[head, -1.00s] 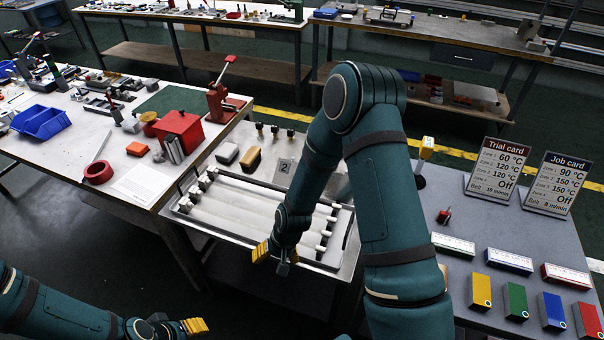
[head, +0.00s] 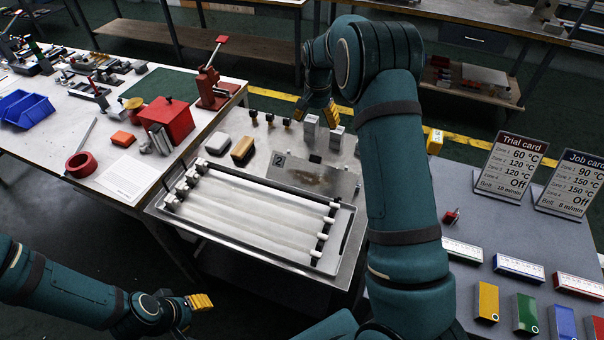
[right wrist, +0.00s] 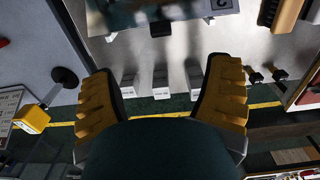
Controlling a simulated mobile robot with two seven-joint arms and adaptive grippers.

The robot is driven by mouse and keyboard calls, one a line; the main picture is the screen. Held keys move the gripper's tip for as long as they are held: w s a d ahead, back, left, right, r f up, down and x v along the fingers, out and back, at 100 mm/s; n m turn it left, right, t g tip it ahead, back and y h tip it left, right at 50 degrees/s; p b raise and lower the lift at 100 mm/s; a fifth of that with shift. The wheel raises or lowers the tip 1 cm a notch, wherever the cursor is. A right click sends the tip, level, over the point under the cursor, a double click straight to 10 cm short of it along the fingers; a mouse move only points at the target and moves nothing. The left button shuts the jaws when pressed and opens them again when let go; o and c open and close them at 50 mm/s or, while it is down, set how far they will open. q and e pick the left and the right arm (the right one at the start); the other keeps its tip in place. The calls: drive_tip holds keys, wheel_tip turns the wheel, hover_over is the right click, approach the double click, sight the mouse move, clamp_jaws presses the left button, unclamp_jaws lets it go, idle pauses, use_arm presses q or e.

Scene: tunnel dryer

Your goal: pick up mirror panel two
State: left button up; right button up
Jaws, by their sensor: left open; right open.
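Mirror panel two (head: 318,181) is a flat, shiny plate with a small "2" label at its left corner. It lies on the metal table behind the white rollers and shows partly at the top of the right wrist view (right wrist: 150,20). My right gripper (head: 316,112) is open and empty, beyond the panel near upright grey blocks (head: 310,131). In the right wrist view, its spread yellow fingers (right wrist: 162,70) frame the grey blocks, with the panel farther up. My left gripper (head: 200,302) is open and empty at the lower left, away from the tables.
A roller tray (head: 250,262) lies in front of the panel. A white block (head: 217,143), a tan brush-like block (head: 243,149) and several dark-topped pegs (head: 270,119) stand nearby. A yellow-headed post (head: 435,141) and cards are to the right.

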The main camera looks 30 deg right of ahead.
drive_tip(key=f, duration=0.2)
drive_tip(key=b, duration=0.3)
hover_over(315, 157)
wheel_tip(315, 157, down, 9)
drive_tip(key=shift+a+r, duration=0.1)
drive_tip(key=shift+a, duration=0.05)
drive_tip(key=f, duration=0.5)
drive_tip(key=shift+d+f, duration=0.1)
drive_tip(key=shift+d, duration=0.15)
use_arm(q)
drive_tip(key=f, duration=0.4)
drive_tip(key=shift+s+d+f, duration=0.15)
drive_tip(key=shift+d, duration=0.05)
use_arm(e)
clamp_jaws()
